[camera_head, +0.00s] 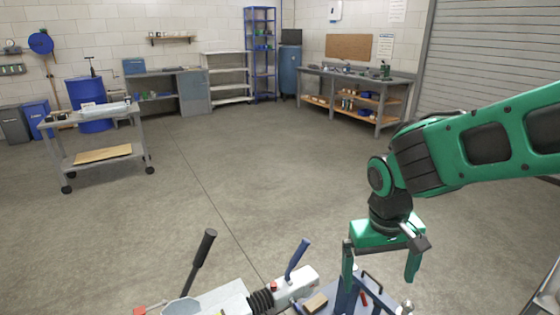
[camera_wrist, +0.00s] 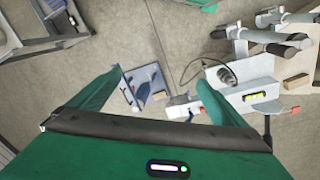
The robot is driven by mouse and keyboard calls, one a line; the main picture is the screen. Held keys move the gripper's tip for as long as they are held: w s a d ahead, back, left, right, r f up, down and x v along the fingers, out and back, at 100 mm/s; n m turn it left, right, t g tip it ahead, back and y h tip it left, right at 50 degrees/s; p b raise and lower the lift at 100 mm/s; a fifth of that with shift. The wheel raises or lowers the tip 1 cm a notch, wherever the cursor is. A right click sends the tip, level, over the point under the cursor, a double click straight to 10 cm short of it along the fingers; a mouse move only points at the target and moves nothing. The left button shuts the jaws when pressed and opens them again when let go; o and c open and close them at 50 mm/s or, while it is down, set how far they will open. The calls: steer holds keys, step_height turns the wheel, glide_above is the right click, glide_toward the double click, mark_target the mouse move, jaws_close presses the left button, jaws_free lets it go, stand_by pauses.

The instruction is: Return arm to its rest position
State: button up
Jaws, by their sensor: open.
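My green arm reaches in from the right of the head view. My gripper (camera_head: 380,278) points down with its two green fingers spread apart and nothing between them. The wrist view also shows my gripper (camera_wrist: 155,100), with a clear gap between the fingers. Below and left of it is the trailer hitch (camera_head: 228,299), with a black-gripped lever, a black bellows and a blue handle (camera_head: 298,258). A small tray-like stand (camera_wrist: 128,94) with a blue item shows below the fingers in the wrist view. My gripper appears to be above it, apart from it.
A grey cart (camera_head: 62,160) stands at the left beside a blue barrel (camera_head: 88,91). A workbench (camera_head: 388,104) with shelves is at the back right, near a roller door (camera_head: 490,55). A blue shelf rack (camera_head: 262,55) stands at the back. The middle floor is clear.

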steer(key=s+d+r+m, duration=0.2)
steer(key=s+d+m, duration=0.1)
steer(key=s+d, duration=0.4)
steer(key=s+d+r+m+y, duration=0.1)
steer(key=s+d+m, duration=0.3)
steer(key=d, duration=0.9)
steer(key=s, duration=0.3)
steer(key=shift+s+r, duration=0.4)
steer(key=shift+w+f+g, duration=0.25)
steer(key=shift+w+g, duration=0.05)
steer(key=shift+w, duration=0.35)
